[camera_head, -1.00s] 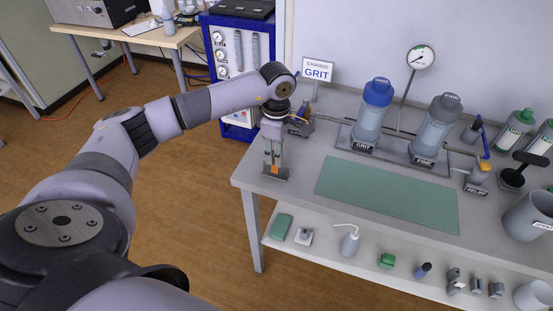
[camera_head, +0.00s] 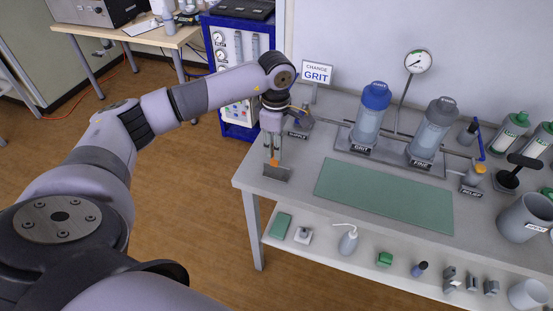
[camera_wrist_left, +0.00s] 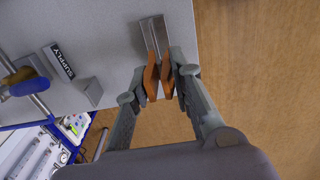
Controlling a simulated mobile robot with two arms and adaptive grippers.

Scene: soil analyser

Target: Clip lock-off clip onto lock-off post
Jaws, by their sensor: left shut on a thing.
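Whether clip and holder touch is unclear. I cannot tell which part is the lock-off post. My right gripper is not in view.
The supply valve with its SUPPLY label (camera_head: 297,135) stands close behind the gripper. The grit canister (camera_head: 371,115), fine canister (camera_head: 432,130) and relief valve (camera_head: 474,178) stand to the right. A green mat (camera_head: 385,194) lies clear. The bench edge is close by.

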